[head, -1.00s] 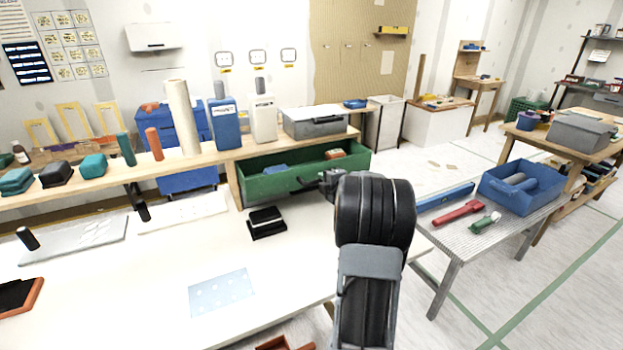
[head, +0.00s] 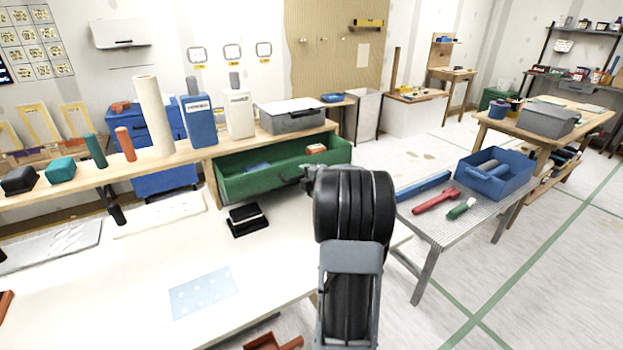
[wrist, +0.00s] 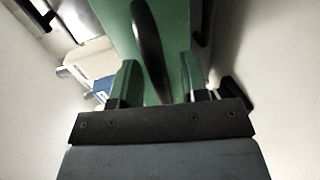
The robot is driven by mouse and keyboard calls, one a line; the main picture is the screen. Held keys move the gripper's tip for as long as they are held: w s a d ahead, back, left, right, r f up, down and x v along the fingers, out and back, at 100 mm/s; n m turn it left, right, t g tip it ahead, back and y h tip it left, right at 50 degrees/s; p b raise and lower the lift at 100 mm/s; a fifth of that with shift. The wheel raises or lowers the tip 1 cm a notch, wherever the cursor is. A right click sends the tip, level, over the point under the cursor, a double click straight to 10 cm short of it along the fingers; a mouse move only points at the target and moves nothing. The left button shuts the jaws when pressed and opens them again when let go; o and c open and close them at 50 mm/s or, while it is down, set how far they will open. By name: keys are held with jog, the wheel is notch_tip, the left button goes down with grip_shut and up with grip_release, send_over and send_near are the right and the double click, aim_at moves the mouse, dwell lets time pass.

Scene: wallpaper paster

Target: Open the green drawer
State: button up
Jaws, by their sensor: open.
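The green drawer (head: 258,187) is pulled out from under the wooden shelf in the head view; its inside and some contents show. Its green front (wrist: 174,28) also shows in the wrist view. The dark curved handle (wrist: 148,42) runs lengthwise between the fingers of my gripper (wrist: 158,65). The fingers are open and stand either side of the handle's near end; I cannot tell whether they touch it. In the head view my black and grey arm mostly hides the gripper, near the right part of the drawer front.
A black block (head: 247,219) lies on the white table (head: 120,290) below the drawer. A grey case (head: 293,122) and bottles stand on the wooden shelf (head: 80,187). A grey side table (head: 428,232) with a blue bin (head: 496,180) is to the right. Open floor lies beyond.

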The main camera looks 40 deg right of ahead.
jog(key=v, duration=1.3)
jog(key=shift+s+p, duration=0.35)
jog(key=shift+a, duration=0.15)
jog(key=s+d+f+m+g+h+p, duration=0.25)
jog(key=s+f+m+g+h, duration=0.2)
jog(key=s+m+g, duration=0.65)
jog(key=a+r+m+y+p, duration=0.1)
jog(key=a+r+y+p, duration=0.1)
jog(key=a, duration=0.9)
jog(key=w+a+r+m+y+p, duration=0.1)
jog(key=a+r+y+p, duration=0.2)
jog(key=a, duration=0.9)
jog(key=w+a+r+m+y+p, duration=0.1)
jog(key=a+r+p, duration=0.5)
jog(key=a, duration=0.6)
notch_tip(320, 180, up, 2)
jog(key=shift+w+r+m+g+y, duration=0.1)
jog(key=shift+w+m+g+y, duration=0.2)
jog(key=shift+m+y, duration=0.45)
